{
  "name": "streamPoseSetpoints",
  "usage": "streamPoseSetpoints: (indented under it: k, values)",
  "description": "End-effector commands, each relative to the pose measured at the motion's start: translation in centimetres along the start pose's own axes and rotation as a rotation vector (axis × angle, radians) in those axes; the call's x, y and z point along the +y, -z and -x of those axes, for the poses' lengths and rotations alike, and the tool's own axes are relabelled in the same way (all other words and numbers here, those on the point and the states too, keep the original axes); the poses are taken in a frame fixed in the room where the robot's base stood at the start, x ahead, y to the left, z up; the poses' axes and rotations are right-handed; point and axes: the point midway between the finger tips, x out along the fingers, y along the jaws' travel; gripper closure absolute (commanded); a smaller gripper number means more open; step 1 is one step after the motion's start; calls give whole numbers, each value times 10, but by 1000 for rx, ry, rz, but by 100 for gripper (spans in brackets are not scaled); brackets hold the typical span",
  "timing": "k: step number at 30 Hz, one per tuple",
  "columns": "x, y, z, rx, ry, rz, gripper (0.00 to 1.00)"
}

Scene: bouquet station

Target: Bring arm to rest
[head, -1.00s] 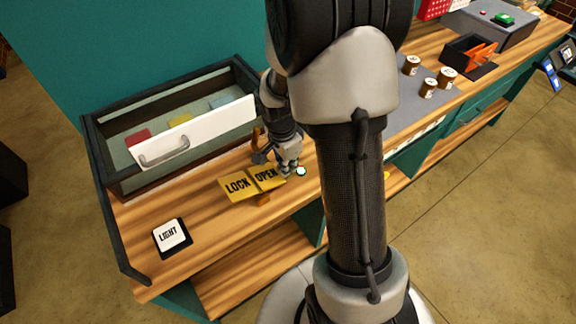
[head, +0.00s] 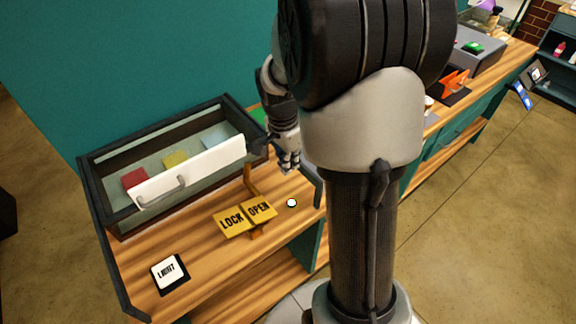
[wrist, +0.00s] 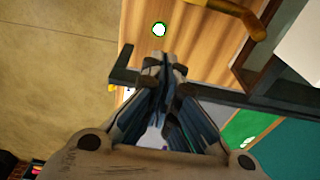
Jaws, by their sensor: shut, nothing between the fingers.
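My gripper (head: 290,163) is raised above the wooden bench, right of the drawer case, and points down. In the wrist view its fingers (wrist: 160,62) are together with nothing between them. My upper arm covers the middle of the head view and hides part of the bench behind it.
A glass-topped case (head: 100,190) has its white-fronted drawer (head: 200,172) with red, yellow and blue cards in it. A yellow LOCK/OPEN sign (head: 246,215) with a lever, a white round button (head: 292,203) and a LIGHT switch (head: 170,272) are on the bench (head: 210,262). Open floor lies to the right.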

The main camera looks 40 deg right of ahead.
Motion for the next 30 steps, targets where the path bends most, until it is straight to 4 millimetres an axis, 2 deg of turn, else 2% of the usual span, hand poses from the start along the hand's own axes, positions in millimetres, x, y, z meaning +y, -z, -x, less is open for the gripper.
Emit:
streamPoseSetpoints:
  k: [12, 16, 20, 23, 27, 30]
  values:
    - [0, 0, 1, 1, 2, 3, 100]
    - [3, -10, 16, 6, 24, 70, 100]
    - [16, -36, 51, 21, 81, 264, 100]
    - [36, -63, 81, 40, 135, 470, 100]
    - [72, -99, 112, 77, 210, 763, 100]
    - [100, -123, 124, 111, 262, 971, 100]
